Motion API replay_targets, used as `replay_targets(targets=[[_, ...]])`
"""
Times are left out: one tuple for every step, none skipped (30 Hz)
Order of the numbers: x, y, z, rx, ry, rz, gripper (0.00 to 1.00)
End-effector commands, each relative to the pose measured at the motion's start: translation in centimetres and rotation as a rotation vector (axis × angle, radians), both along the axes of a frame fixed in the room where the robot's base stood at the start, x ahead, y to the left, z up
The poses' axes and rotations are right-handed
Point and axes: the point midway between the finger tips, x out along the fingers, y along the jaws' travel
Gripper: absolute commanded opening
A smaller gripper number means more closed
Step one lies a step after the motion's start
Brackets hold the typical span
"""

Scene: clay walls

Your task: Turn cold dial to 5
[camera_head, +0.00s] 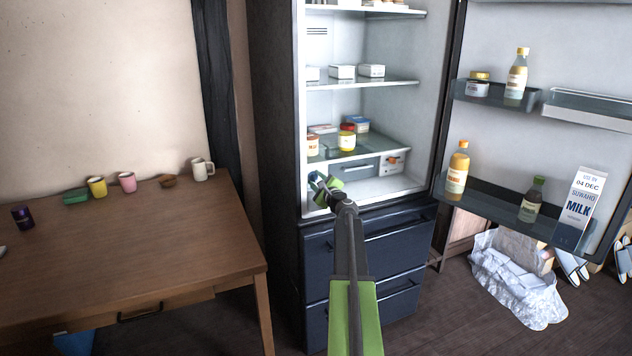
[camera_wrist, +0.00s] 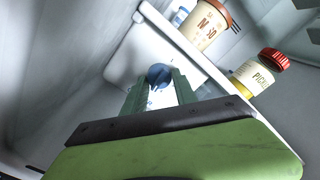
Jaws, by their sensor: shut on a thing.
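The blue round dial (camera_wrist: 158,75) sits on a pale panel (camera_wrist: 146,52) inside the open fridge, in the wrist view. My gripper (camera_wrist: 157,90) has its two green fingers shut on the dial, one on each side. Some dark marks show on the white face beneath the dial, too small and tilted to read, so I cannot tell its setting. In the head view my gripper (camera_head: 319,183) reaches into the fridge at its lower left, and a bit of blue shows at its tip. The fingers hide part of the dial there.
A shelf (camera_head: 358,147) above holds several jars and tubs, including a pickle jar (camera_wrist: 262,70) and a tub (camera_wrist: 205,25) close to the gripper. An orange knob (camera_head: 392,160) is farther right. The open door (camera_head: 545,60) carries bottles and a milk carton (camera_head: 581,205). A wooden table (camera_head: 130,250) stands left.

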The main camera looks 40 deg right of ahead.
Motion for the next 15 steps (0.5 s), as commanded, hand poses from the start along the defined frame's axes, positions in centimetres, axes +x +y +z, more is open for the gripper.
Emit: replay_targets(targets=[[0.1, 0.0, 0.02, 0.024, -0.011, -0.001, 0.0], [0.09, 0.0, 0.02, 0.038, -0.016, -0.001, 0.0], [0.1, 0.0, 0.02, 0.054, -0.023, -0.001, 0.0], [0.1, 0.01, 0.01, 0.066, -0.028, -0.001, 0.0], [0.1, 0.01, 0.01, 0.077, -0.032, -0.001, 0.0], [0.09, 0.02, 0.0, 0.089, -0.037, -0.001, 0.0], [0.11, 0.02, 0.01, 0.098, -0.041, -0.001, 0.0], [0.1, 0.01, 0.0, 0.105, -0.044, -0.001, 0.0], [0.11, 0.02, 0.01, 0.113, -0.047, -0.001, 0.0], [0.1, 0.01, 0.0, 0.118, -0.049, -0.001, 0.0], [0.11, 0.03, 0.0, 0.123, -0.051, -0.001, 0.0], [0.11, 0.03, 0.0, 0.128, -0.053, -0.001, 0.0], [0.11, 0.03, 0.0, 0.131, -0.054, -0.001, 0.0], [0.11, 0.03, 0.0, 0.133, -0.055, -0.001, 0.0], [0.11, 0.03, 0.0, 0.136, -0.056, -0.001, 0.0]])
